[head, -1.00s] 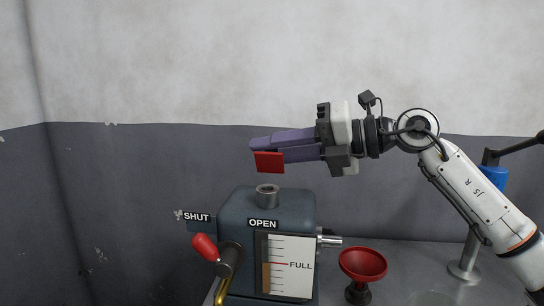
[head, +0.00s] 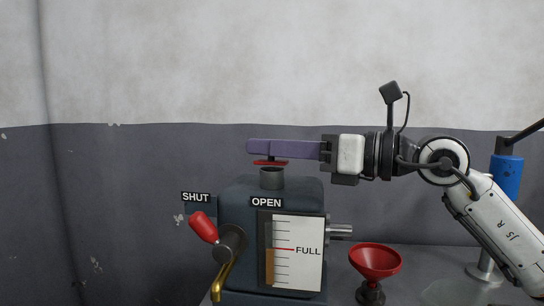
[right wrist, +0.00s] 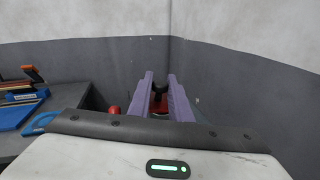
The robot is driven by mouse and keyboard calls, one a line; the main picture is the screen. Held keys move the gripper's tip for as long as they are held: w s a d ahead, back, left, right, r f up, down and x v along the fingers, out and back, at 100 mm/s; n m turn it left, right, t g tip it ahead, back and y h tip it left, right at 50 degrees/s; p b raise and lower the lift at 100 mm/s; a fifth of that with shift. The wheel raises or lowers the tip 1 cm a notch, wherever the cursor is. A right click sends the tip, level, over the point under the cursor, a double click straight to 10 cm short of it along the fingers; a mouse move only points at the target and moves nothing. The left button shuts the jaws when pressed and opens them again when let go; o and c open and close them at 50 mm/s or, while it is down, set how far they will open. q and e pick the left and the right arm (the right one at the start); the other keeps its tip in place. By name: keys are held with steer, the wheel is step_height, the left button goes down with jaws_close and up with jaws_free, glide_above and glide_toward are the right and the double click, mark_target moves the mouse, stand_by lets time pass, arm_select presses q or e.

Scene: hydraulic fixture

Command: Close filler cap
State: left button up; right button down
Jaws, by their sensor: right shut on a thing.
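The red filler cap (head: 270,162) hangs level under the purple fingers of my right gripper (head: 256,147). The right gripper is shut on the cap, and its fingers lie horizontal, coming in from the right. The grey filler neck (head: 271,179) stands upright on top of the dark tank (head: 240,192), directly below the cap. The cap is at or just above the neck's rim; I cannot tell if they touch. In the right wrist view the red cap (right wrist: 159,114) shows partly between the fingers. My left gripper is not in view.
A red-knobbed lever (head: 204,227) sits at the tank's left by the SHUT sign (head: 196,198). A red funnel (head: 375,262) and a blue cylinder (head: 507,177) stand to the right.

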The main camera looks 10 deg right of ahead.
steer(key=shift+s+f, duration=0.1)
steer(key=shift+f, duration=0.1)
steer(key=shift+a+f+b, duration=0.1)
steer(key=shift+f+b, duration=0.05)
steer(key=shift+b, duration=0.2)
steer(key=shift+s+f, duration=0.15)
steer(key=shift+f, duration=0.05)
steer(key=c, duration=1.6)
jaws_free()
steer(key=shift+r, duration=0.15)
steer(key=shift+s+d, duration=0.3)
steer(key=shift+d, duration=0.15)
steer(key=b+v, duration=0.1)
steer(key=v, duration=0.8)
steer(key=shift+s+d+b, duration=0.1)
steer(key=shift+b, duration=0.2)
